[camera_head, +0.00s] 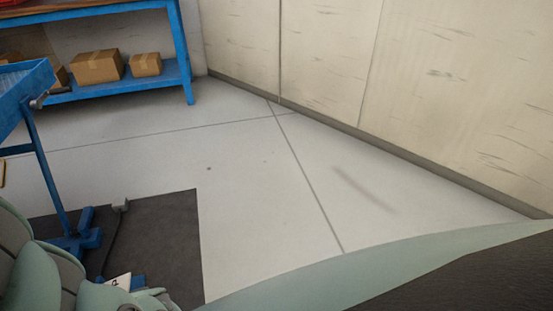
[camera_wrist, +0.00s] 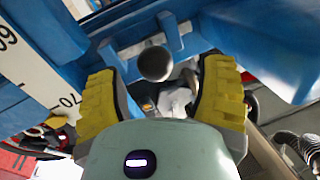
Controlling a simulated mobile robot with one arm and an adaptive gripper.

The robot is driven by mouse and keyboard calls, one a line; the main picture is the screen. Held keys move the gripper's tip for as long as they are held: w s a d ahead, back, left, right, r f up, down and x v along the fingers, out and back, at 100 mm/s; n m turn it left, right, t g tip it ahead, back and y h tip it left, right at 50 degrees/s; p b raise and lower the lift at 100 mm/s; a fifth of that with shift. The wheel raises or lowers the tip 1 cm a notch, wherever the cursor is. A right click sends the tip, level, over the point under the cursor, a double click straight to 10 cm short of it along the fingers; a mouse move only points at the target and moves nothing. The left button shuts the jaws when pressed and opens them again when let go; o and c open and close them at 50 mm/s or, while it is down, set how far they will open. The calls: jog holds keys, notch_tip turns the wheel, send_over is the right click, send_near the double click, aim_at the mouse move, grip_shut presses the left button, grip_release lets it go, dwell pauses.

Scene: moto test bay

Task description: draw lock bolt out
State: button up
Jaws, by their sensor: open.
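In the wrist view, a dark grey round knob (camera_wrist: 155,64), which looks like the end of the lock bolt, sits on a blue metal frame (camera_wrist: 125,32). My gripper (camera_wrist: 160,74) is open, with one yellow ribbed finger on each side of the knob and a clear gap to both. I cannot tell how far the knob lies beyond the fingertips. The bolt's shaft is mostly hidden behind the knob. In the head view, a small grey bolt-like part (camera_head: 39,101) sticks out from the blue stand (camera_head: 50,170) at the left. My gripper does not show clearly there.
A white ruler-like scale (camera_wrist: 35,60) runs along the blue frame at the left of the wrist view. In the head view, a dark mat (camera_head: 160,235) lies under the stand. A blue shelf (camera_head: 184,60) with cardboard boxes (camera_head: 97,66) stands behind; the floor at centre is clear.

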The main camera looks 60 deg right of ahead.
jog(key=v, duration=0.9)
